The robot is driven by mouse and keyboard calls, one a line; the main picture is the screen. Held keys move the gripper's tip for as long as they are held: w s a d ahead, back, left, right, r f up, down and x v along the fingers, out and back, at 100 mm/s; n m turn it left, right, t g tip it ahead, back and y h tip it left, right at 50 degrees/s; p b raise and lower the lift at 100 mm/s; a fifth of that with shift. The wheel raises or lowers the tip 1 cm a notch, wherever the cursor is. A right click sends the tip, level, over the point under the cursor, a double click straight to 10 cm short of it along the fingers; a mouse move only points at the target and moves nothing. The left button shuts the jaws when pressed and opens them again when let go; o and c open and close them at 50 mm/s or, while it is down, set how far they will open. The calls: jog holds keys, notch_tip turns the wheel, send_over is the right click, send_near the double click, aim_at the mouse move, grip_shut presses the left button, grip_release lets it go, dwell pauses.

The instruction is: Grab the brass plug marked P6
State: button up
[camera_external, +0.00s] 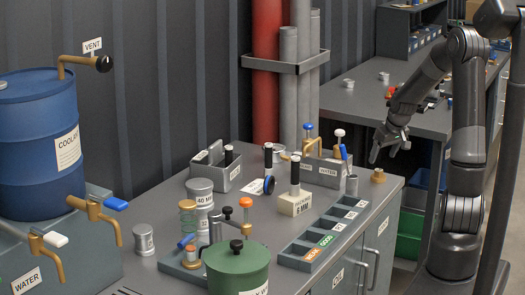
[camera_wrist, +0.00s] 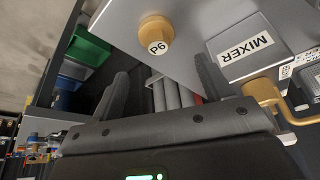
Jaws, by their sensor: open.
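The brass plug marked P6 (camera_wrist: 157,34) is a round brass-coloured knob with a white label, near the edge of the grey bench top. It also shows in the external view (camera_external: 378,176), standing at the far right corner of the bench. My gripper (camera_external: 384,152) is open and empty, above the plug and apart from it. In the wrist view the fingers (camera_wrist: 160,82) point toward the plug, which lies beyond the fingertips and roughly between them. Nothing covers the plug's label.
A grey box labelled MIXER (camera_wrist: 245,48) with a brass tap (camera_wrist: 263,92) stands near the plug. A row of labelled trays (camera_external: 325,238) lies nearer the front. A green bin (camera_external: 409,235) sits low beyond the bench edge.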

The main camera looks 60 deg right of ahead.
aim_at(379, 170)
jog(key=shift+s+x, duration=0.15)
jog(key=shift+x, duration=1.65)
jog(key=shift+s+x, duration=0.15)
jog(key=shift+x, duration=1.6)
jog(key=shift+a+f, duration=0.1)
jog(key=c, duration=1.2)
